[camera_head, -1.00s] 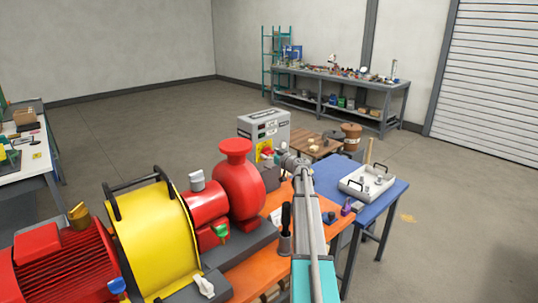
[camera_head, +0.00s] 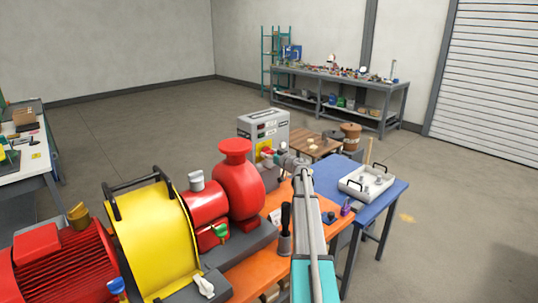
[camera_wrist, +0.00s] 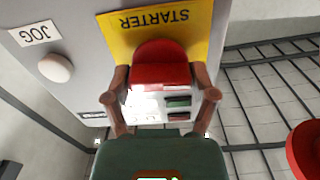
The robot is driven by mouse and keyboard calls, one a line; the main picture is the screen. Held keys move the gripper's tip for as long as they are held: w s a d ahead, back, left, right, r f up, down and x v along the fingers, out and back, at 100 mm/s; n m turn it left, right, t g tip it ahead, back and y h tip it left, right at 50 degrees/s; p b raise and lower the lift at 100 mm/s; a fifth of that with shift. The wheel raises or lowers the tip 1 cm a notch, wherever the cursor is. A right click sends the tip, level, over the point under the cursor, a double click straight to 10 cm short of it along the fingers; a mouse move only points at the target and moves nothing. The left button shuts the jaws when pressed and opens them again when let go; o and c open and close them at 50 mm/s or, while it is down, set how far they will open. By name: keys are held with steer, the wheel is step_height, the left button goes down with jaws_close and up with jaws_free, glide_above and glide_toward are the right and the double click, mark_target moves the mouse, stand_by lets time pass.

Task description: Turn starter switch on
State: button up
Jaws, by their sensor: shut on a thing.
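The starter box (camera_head: 263,127) is a grey cabinet behind the red pump in the head view. In the wrist view its face (camera_wrist: 85,85) carries a yellow plate (camera_wrist: 120,32) lettered STARTER, upside down in the picture. The red starter switch (camera_wrist: 160,72) stands out from this plate. My gripper (camera_wrist: 161,88) has its two brown fingers on either side of the red switch and is shut on it. In the head view my gripper (camera_head: 269,157) is small at the box front, and the switch's exact angle cannot be told.
A white JOG button (camera_wrist: 55,68) sits beside the yellow plate. The red pump (camera_head: 238,185) and yellow guard (camera_head: 155,240) stand left of my arm. A blue table (camera_head: 385,198) with a white tray (camera_head: 355,190) is to the right. Open floor lies beyond.

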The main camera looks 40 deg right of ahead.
steer(key=m, duration=0.4)
steer(key=shift+m, duration=0.4)
steer(key=m, duration=0.4)
steer(key=shift+d, duration=0.1)
steer(key=m, duration=0.4)
steer(key=shift+m, duration=2.2)
steer(key=o, duration=1)
steer(key=shift+w, duration=0.1)
steer(key=shift+s, duration=0.2)
steer(key=s, duration=0.7)
steer(key=s+d, duration=0.1)
steer(key=s, duration=0.3)
steer(key=shift+s, duration=0.35)
